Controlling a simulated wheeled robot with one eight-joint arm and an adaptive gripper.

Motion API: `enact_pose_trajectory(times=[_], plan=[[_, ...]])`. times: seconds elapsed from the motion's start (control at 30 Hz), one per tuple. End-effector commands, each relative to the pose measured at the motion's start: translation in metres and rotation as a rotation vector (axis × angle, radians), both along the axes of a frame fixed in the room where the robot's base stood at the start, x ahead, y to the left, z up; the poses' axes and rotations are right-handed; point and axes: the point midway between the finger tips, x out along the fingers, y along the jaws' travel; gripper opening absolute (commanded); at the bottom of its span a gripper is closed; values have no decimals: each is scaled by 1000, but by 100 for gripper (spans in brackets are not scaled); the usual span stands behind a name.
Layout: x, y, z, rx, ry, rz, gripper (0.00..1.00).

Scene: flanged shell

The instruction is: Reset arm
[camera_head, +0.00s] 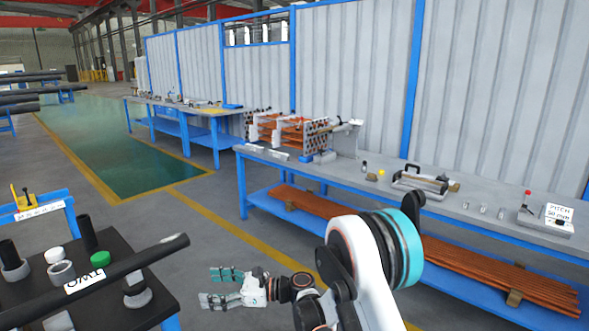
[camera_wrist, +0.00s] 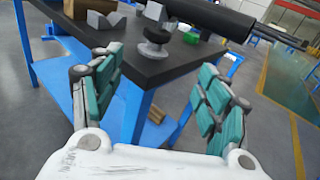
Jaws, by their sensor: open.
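My arm reaches forward from the lower right in the head view. My gripper (camera_head: 226,287) is open and empty, over the floor to the right of the dark table. In the wrist view my gripper (camera_wrist: 155,105) shows its two teal-padded fingers spread wide, with nothing between them. The dark table's corner lies beyond the fingers there.
The dark table (camera_head: 115,304) bears a long black pipe (camera_head: 110,276), cylinders and a white label (camera_head: 84,281). A blue-framed workbench (camera_head: 480,195) along the wall holds several tools, with copper-coloured rods (camera_head: 480,272) on its lower shelf. Open floor lies between.

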Motion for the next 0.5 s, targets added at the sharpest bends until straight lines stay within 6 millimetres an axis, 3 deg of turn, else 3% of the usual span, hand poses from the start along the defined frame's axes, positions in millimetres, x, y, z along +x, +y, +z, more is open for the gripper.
enact_pose_trajectory(times=[0.5], plan=[[2, -31, 48, -180, -221, -46, 69]])
